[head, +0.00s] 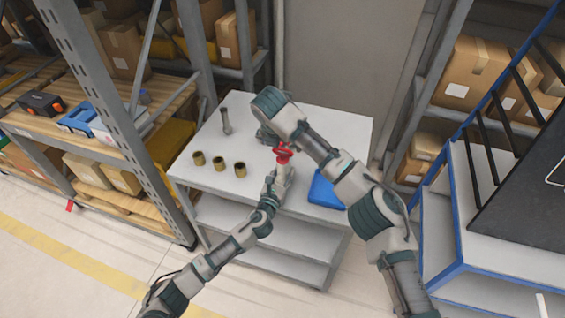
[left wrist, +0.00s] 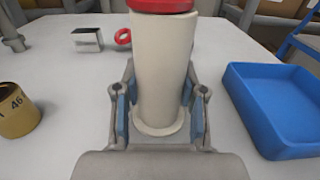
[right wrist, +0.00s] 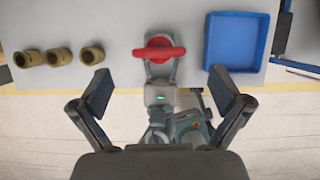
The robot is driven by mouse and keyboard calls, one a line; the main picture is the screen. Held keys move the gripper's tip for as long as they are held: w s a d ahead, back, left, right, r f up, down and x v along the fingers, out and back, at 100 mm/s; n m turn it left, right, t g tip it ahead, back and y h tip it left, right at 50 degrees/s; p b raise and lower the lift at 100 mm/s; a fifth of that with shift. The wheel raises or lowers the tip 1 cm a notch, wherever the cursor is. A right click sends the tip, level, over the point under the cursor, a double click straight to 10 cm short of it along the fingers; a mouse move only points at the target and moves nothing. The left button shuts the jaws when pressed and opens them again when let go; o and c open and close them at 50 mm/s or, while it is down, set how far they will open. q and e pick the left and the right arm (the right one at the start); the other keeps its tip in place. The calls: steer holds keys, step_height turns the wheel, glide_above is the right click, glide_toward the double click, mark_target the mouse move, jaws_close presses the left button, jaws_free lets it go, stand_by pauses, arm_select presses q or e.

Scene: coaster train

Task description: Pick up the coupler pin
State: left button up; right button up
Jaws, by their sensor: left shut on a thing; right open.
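My left gripper (left wrist: 159,112) is shut on a white cylinder (left wrist: 162,70) with a flanged base and a red top. The cylinder stands upright; its red top (head: 283,150) shows in the head view. My right gripper (right wrist: 162,90) is open and empty. In the right wrist view a red crossbar handle (right wrist: 158,51) lies ahead between its fingers. In the left wrist view a red ring (left wrist: 123,37) lies on the table beside a metal block (left wrist: 88,40). I cannot tell for certain which piece is the coupler pin.
Several things share the white table (head: 330,125): brass cups (head: 219,163) at left, a grey upright part (head: 226,121) at back left, and a blue tray (head: 325,190) at right. Shelves with boxes (head: 470,70) stand around. The table's back right is clear.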

mark_target(282, 149)
arm_select(q)
steer(key=shift+a, duration=0.15)
arm_select(e)
steer(key=x, duration=0.6)
steer(key=shift+w+a+r, duration=0.1)
steer(key=shift+w+a, duration=0.05)
steer(key=c, duration=1.8)
steer(key=shift+o, duration=0.2)
steer(key=shift+r, duration=0.15)
arm_select(q)
steer(key=shift+f, duration=0.1)
arm_select(e)
step_height(282, 149, up, 10)
steer(key=shift+a, duration=0.1)
arm_select(q)
steer(key=o, duration=1.3)
